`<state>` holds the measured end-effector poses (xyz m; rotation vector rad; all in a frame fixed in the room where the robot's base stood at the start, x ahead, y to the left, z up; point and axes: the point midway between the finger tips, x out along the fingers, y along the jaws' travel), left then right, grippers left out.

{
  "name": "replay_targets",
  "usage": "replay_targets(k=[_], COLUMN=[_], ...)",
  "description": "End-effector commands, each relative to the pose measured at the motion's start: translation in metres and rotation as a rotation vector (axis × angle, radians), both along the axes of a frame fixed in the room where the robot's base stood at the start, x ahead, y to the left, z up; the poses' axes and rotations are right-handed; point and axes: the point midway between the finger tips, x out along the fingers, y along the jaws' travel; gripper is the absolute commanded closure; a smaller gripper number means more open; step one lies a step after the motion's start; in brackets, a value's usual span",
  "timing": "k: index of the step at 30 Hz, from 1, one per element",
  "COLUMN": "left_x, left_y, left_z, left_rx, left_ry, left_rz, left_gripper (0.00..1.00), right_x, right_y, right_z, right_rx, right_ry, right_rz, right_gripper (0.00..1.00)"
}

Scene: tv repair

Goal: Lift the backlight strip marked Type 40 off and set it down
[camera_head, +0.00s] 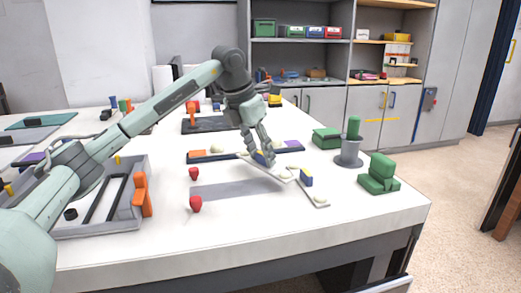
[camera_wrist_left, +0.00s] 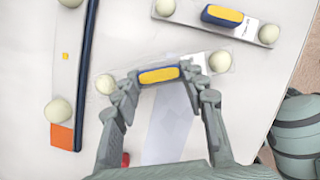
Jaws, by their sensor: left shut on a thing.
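A pale backlight strip (camera_head: 280,173) has cream domes at its ends and a blue block with a yellow top in its middle. My left gripper (camera_head: 264,157) is shut on that block, from above. In the left wrist view the block (camera_wrist_left: 158,75) sits between the fingertips, with domes on both sides. The gap under the strip is hard to judge. A second similar strip (camera_head: 315,190) lies on the white table to the right, with its own blue and yellow block; it also shows in the left wrist view (camera_wrist_left: 246,28). Its printing is too small to read. My right gripper is not in view.
A grey flat rectangle (camera_head: 225,190) and two red knobs (camera_head: 195,204) are in front. A dark blue bar (camera_head: 225,154) lies behind. A grey tray (camera_head: 95,229) is at left. The front right table top is clear.

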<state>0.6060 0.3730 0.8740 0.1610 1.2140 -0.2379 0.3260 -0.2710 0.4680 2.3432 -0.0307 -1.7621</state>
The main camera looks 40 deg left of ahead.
Motion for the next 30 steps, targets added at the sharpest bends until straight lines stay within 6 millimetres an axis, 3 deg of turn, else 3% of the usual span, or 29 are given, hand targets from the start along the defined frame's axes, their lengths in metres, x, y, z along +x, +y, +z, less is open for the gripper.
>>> replay_targets(k=[10, 30], left_x=[0.000, 0.000], left_y=[0.000, 0.000], left_z=[-0.005, -0.016], left_rx=[0.000, 0.001], left_ry=[0.000, 0.001], left_rz=[0.000, 0.001], left_gripper=[1.00, 1.00], right_x=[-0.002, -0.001], right_y=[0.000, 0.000], right_z=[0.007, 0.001], right_rx=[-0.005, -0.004], right_ry=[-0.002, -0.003], right_rz=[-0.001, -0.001], right_gripper=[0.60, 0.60])
